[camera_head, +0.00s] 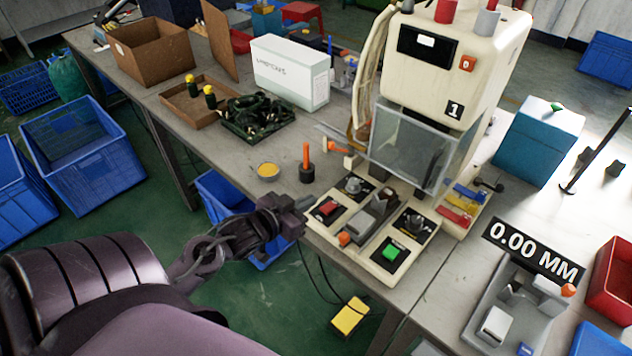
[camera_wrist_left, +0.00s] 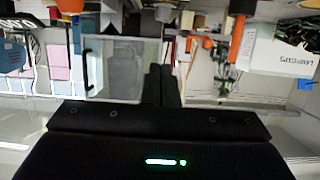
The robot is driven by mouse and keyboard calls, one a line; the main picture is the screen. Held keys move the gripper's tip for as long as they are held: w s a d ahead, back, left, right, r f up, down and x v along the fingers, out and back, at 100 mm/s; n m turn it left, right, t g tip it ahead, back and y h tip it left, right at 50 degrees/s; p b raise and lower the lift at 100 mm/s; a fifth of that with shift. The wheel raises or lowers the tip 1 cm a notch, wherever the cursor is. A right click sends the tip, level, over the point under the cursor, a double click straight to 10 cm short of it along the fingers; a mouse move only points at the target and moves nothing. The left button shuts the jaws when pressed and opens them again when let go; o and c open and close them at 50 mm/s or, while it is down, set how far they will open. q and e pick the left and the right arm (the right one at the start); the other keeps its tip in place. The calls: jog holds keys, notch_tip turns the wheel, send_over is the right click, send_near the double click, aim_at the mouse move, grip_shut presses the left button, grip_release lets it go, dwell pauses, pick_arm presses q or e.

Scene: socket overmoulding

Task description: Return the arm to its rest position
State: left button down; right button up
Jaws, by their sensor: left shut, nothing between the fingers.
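My left gripper (camera_head: 300,205) is at the front edge of the table, just left of the moulding machine's control base. Its fingers are shut and empty, and they also show in the left wrist view (camera_wrist_left: 170,85). My left arm comes in from the lower left in the head view. The cream moulding machine (camera_head: 455,55) marked 1 stands in front and to the right, with a clear guard (camera_head: 410,150) and a base with red and green buttons (camera_head: 391,252). The guard (camera_wrist_left: 118,70) shows upside down in the wrist view. My right gripper is not in view.
A tray of dark parts (camera_head: 257,118) and a white box (camera_head: 290,75) lie behind. A gauge reading 0.00 MM (camera_head: 533,252) is at right. Blue crates (camera_head: 85,150) stand left on the floor.

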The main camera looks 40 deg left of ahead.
pick_arm(q)
jog(key=shift+s+r, duration=0.15)
jog(key=shift+s, duration=0.15)
jog(key=shift+d, duration=0.1)
dwell(0.3)
